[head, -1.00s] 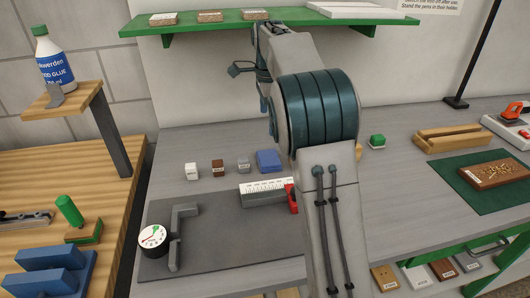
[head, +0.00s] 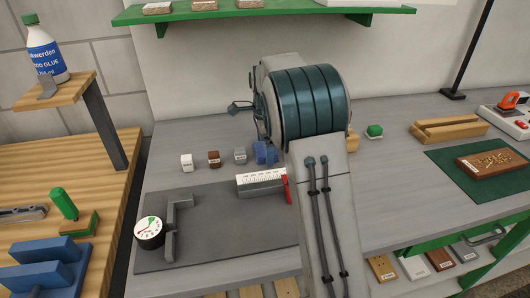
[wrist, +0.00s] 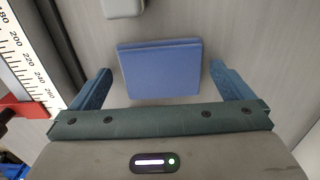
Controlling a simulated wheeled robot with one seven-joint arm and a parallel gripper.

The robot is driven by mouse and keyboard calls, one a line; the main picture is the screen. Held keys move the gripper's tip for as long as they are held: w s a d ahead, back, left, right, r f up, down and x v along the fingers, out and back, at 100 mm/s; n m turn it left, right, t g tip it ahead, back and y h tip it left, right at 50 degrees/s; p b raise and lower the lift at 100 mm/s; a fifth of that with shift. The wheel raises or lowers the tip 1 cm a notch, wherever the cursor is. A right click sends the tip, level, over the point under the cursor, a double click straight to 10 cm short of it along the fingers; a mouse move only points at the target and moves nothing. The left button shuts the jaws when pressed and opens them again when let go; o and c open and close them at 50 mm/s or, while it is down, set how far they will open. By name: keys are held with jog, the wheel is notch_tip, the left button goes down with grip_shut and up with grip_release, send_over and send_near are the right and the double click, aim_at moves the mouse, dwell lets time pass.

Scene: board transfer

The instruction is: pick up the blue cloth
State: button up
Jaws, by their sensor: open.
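The blue cloth (wrist: 160,72) is a folded, flat square on the grey bench, seen in the wrist view just ahead of my gripper. My gripper (wrist: 160,82) is open, with one blue finger on each side of the cloth and a gap to both. No contact shows. In the head view the blue cloth (head: 262,153) is partly hidden behind my arm, at the end of a row of small blocks. My gripper's fingers are mostly hidden there by my arm.
A grey block (wrist: 123,7) lies just beyond the cloth. A ruler scale (head: 262,182) with a red slider is close on the near side. White (head: 187,163) and brown (head: 214,159) blocks stand to the left. A green shelf (head: 230,13) hangs above the bench.

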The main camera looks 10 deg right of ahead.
jog(key=shift+f, duration=0.15)
jog(key=c, duration=0.9)
notch_tip(320, 180, up, 10)
jog(key=shift+p, duration=0.4)
